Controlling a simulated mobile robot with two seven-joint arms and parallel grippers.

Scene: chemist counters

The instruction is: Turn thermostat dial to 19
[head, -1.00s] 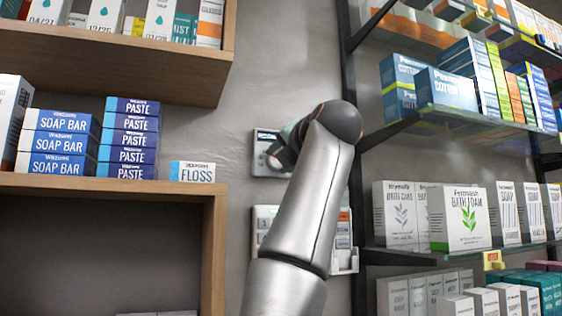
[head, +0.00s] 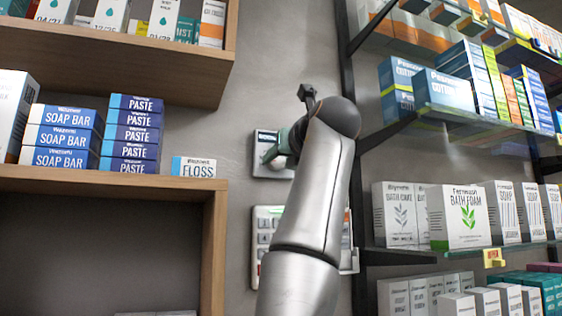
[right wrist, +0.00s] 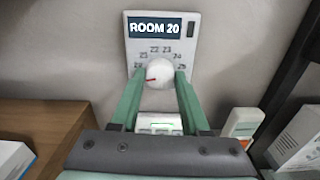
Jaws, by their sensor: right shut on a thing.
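The thermostat (head: 262,140) is a pale panel on the grey wall, partly hidden behind my right gripper in the head view. In the right wrist view the thermostat (right wrist: 133,50) shows a dark display reading "ROOM 20". Its round white dial (right wrist: 158,72) has a red mark pointing left and slightly down. Numbers in the low to mid twenties ring its upper side; the lower scale is hard to read. My right gripper (right wrist: 159,76) has one green finger on each side of the dial and is shut on it. My left gripper is not in view.
A keypad (head: 263,236) is on the wall below the thermostat. A wooden shelf (head: 212,205) with boxes stands left, and a dark-framed shelf rack (head: 357,200) with stocked glass shelves stands close on the right. Bare wall lies around the thermostat.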

